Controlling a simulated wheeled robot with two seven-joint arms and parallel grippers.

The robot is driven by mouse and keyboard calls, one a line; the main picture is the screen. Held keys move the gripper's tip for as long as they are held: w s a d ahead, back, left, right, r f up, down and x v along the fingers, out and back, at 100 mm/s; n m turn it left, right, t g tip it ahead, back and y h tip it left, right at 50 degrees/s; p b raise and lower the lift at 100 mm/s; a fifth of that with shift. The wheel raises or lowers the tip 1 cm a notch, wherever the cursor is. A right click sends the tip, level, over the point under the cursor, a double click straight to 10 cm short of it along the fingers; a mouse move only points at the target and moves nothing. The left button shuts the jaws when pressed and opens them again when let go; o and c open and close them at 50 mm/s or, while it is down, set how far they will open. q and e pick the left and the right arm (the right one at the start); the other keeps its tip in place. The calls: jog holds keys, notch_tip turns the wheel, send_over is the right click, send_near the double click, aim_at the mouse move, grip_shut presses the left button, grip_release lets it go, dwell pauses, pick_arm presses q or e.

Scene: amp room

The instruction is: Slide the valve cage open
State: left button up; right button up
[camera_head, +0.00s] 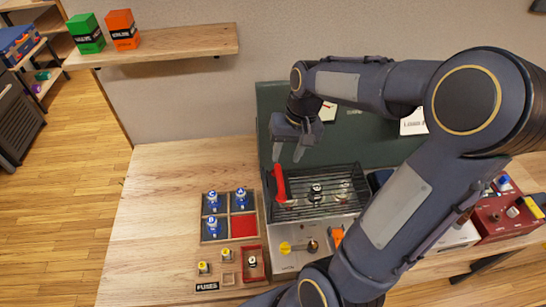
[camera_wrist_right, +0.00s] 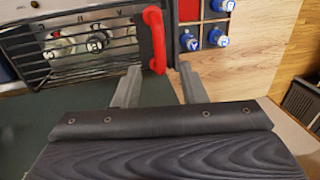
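The valve cage (camera_head: 330,207) is a black barred cover on the amp at the back of the bench. Its upright red handle (camera_head: 280,184) is on its left side. The cage also shows at the upper left of the right wrist view (camera_wrist_right: 75,72), with the red handle (camera_wrist_right: 156,40) at its end. Several valves (camera_head: 316,189) show behind the bars. My right gripper (camera_head: 287,154) is open and empty, just beyond the handle. In the wrist view its two fingers (camera_wrist_right: 158,85) point toward the handle, one on each side, with no clear contact. My left gripper is out of view.
A divided tray (camera_head: 229,213) with blue-topped valves and a red compartment lies left of the amp. A yellow knob (camera_head: 285,248) is on the amp's front. A fuse tray (camera_head: 228,281) lies nearer. A red box (camera_head: 505,215) stands at right. The bench's left side is clear.

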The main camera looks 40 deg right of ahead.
aim_at(280, 176)
jog(key=f, duration=0.4)
jog(key=a+f, duration=0.1)
jog(key=f, duration=0.2)
jog(key=shift+w+a, duration=0.1)
jog(key=shift+w, duration=0.1)
grip_shut()
